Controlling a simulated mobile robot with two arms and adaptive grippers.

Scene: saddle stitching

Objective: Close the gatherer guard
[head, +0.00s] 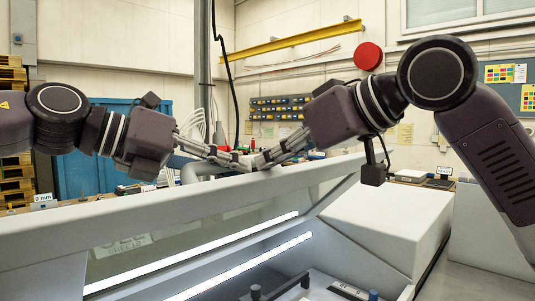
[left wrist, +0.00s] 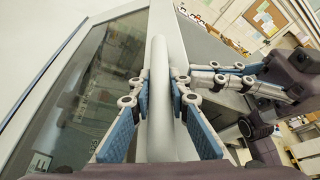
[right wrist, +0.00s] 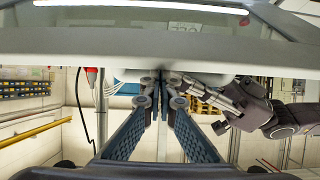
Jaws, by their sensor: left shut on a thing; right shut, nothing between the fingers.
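The gatherer guard (head: 130,217) is a pale frame with a glass pane, slanting across the head view. Its grey bar handle (left wrist: 160,95) runs up the middle of the left wrist view, beside the pane (left wrist: 85,105). My left gripper (head: 238,163) is shut on this handle, with a finger on each side of it. My right gripper (head: 260,161) is shut and empty, close to the guard's upper edge and the left gripper. In the right wrist view its fingertips (right wrist: 160,80) are together just by the guard's edge (right wrist: 150,45). Whether they touch it cannot be told.
Lit strips (head: 250,265) and dark fittings (head: 275,287) show inside the machine, behind and below the pane. A white housing (head: 390,225) stands to the right of the guard. Benches, a blue cabinet (head: 90,165) and a wall rack (head: 280,107) are farther back.

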